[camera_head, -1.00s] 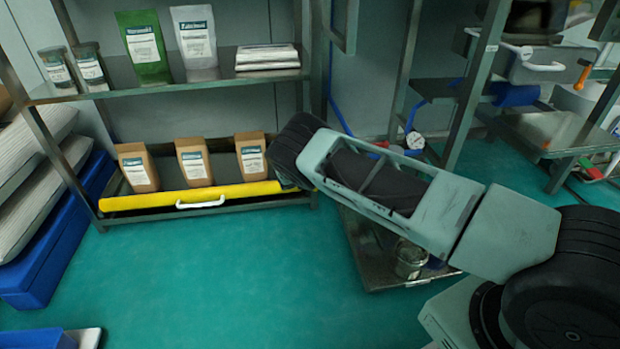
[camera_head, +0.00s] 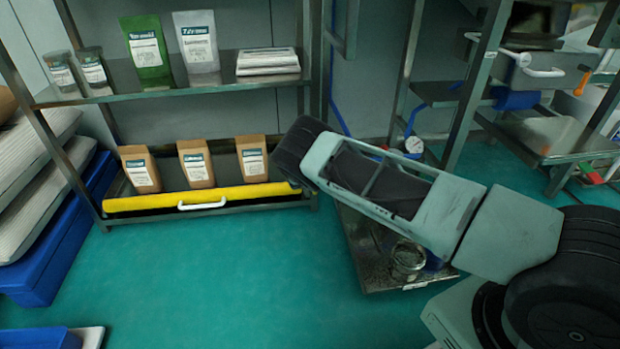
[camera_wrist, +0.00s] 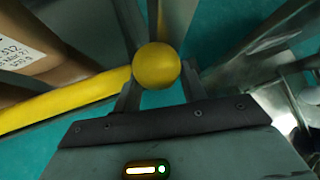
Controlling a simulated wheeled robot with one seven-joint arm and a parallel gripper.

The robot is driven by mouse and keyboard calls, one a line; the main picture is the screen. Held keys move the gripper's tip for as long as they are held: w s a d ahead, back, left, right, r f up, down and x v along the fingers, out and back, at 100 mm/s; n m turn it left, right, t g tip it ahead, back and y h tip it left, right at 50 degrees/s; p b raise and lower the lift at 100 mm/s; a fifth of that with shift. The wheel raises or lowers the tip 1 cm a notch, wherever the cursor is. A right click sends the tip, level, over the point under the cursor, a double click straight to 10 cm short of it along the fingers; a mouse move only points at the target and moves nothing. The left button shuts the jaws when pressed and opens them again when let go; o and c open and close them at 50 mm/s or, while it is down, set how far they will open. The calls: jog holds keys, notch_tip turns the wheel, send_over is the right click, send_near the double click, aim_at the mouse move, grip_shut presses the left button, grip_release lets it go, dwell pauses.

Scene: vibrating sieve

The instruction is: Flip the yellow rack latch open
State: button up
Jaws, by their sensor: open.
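The yellow latch bar (camera_head: 215,197) runs along the front of the lower rack shelf, with a white handle (camera_head: 202,204) at its middle. In the wrist view the bar (camera_wrist: 70,103) comes in from the left, and a round yellow end (camera_wrist: 157,65) shows between the fingers of my gripper (camera_wrist: 157,90). My gripper is open around this round end; I cannot tell whether the fingers touch it. In the head view my arm hides the gripper and the bar's right end.
Several brown pouches (camera_head: 196,164) stand on the lower shelf behind the bar. A rack post (camera_wrist: 172,20) rises just beyond the gripper. A low metal tray (camera_head: 385,262) with a glass jar (camera_head: 405,260) lies under my arm. The green floor (camera_head: 200,270) in front is clear.

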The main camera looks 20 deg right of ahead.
jog(key=p+v, duration=0.8)
jog(key=v, duration=0.9)
jog(key=shift+r+p, duration=0.2)
jog(key=shift+p, duration=0.1)
jog(key=shift+a, duration=0.1)
